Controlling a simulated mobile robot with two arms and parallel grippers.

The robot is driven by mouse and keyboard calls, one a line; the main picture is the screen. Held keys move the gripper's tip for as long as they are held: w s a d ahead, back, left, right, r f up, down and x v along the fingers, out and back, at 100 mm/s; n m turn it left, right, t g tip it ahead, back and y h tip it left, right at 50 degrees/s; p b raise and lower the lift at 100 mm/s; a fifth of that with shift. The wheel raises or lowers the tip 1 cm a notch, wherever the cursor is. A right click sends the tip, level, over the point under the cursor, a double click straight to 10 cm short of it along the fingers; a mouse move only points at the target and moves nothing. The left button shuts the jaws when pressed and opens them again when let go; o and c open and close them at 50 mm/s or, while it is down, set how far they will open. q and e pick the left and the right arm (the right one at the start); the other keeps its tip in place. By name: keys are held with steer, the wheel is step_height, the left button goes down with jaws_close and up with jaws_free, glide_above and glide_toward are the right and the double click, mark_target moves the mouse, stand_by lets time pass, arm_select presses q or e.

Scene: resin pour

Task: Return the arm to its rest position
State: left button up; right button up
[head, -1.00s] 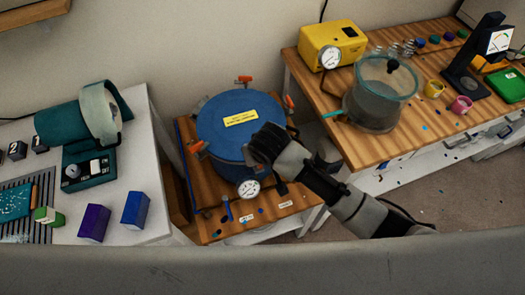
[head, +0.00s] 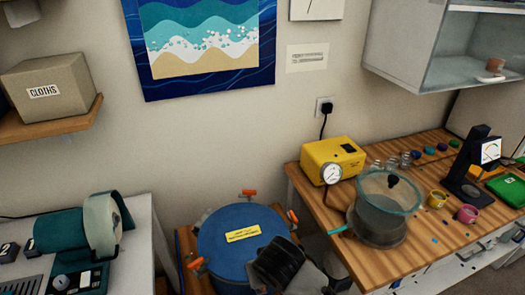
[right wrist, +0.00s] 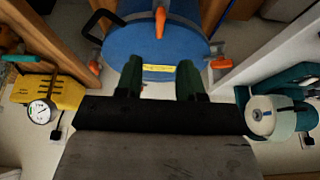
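My right arm (head: 280,264) shows at the bottom of the head view, in front of the blue pressure pot (head: 238,222). Its fingertips cannot be made out there. In the right wrist view my right gripper (right wrist: 158,76) is open, with two dark green fingers apart and nothing held between them. The blue pot's lid (right wrist: 190,45), with its yellow label and orange clamps, lies beyond the fingers; I see no contact. My left gripper is in neither view.
A wooden bench at right holds a yellow pump (head: 322,162), a clear chamber (head: 383,215), a yellow cup (head: 437,199), a pink cup (head: 467,214) and a dark scale stand (head: 470,175). A teal roller machine (head: 85,232) stands at left. A cloths box (head: 50,88) sits on a shelf.

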steer(key=s+d+f+m+h, duration=0.1)
steer(key=s+d+f, duration=0.2)
steer(key=s+d, duration=1.55)
step_height(320, 180, down, 30)
steer(key=s+f+g+b, duration=0.1)
steer(key=g+b, duration=0.1)
steer(key=b, duration=0.2)
steer(key=s+d+f+g+b, duration=0.1)
steer(key=s+d+f+b, duration=0.1)
steer(key=s+f, duration=1.4)
steer(key=shift+d+f+b, duration=0.35)
steer(key=shift+d+f, duration=0.4)
